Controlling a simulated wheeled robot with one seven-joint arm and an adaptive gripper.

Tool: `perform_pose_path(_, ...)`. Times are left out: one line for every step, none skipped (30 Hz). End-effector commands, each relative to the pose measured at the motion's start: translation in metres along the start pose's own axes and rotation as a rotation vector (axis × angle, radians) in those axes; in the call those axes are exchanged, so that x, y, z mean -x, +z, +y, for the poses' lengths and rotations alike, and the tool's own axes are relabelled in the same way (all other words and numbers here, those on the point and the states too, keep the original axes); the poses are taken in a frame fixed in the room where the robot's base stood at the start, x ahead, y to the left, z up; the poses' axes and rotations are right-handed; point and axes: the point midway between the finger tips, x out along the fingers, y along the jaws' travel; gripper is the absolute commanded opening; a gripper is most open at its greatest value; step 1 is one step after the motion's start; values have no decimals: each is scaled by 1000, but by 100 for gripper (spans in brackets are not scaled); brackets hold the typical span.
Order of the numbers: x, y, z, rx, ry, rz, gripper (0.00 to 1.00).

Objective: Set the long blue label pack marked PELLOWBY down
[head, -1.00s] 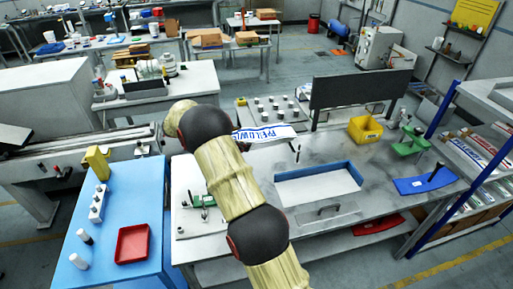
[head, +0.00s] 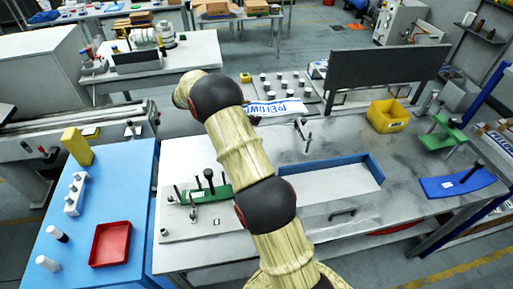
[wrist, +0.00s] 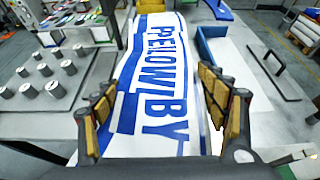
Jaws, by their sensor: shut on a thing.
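The long blue and white label pack marked PELLOWBY (head: 282,107) shows beyond my arm in the head view, over the back part of the grey bench. In the wrist view the pack (wrist: 153,60) runs lengthwise away from me, lettering up, between the two fingers of my gripper (wrist: 160,95). My gripper is shut on its near end. Most of my gripper is hidden behind my arm in the head view. I cannot tell whether the pack's underside touches anything.
A blue-edged tray (head: 328,184) lies on the bench right of my arm. A plate of several pegs (head: 283,84) is behind the pack, near a dark upright panel (head: 385,72). A yellow bin (head: 388,116) and green stand (head: 443,134) are right. Clear bench lies between tray and bin.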

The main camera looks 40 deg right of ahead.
Motion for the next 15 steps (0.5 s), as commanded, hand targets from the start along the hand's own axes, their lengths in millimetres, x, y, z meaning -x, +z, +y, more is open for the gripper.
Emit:
perform_pose_path(-1,-4,0,-3,1,-1,25)
perform_pose_path(-2,-5,0,-2,1,-1,25)
perform_pose_path(-3,-8,0,-2,1,-1,25)
perform_pose_path(-4,-11,0,-1,1,-1,25)
perform_pose_path(-6,-14,0,0,0,-1,25)
perform_pose_path(-8,-20,0,0,0,-1,25)
perform_pose_path(-10,-25,0,0,0,-1,25)
perform_pose_path(-13,-31,0,1,1,-1,25)
perform_pose_path(-16,-40,0,2,0,-1,25)
perform_pose_path(-19,-46,0,2,0,-2,25)
perform_pose_path(-22,-53,0,1,0,-2,25)
perform_pose_path(-25,-61,0,1,0,-2,25)
perform_pose_path(-28,-68,0,2,0,-2,25)
perform_pose_path(-31,-74,0,1,0,-2,25)
perform_pose_path(-34,-82,0,0,0,-1,25)
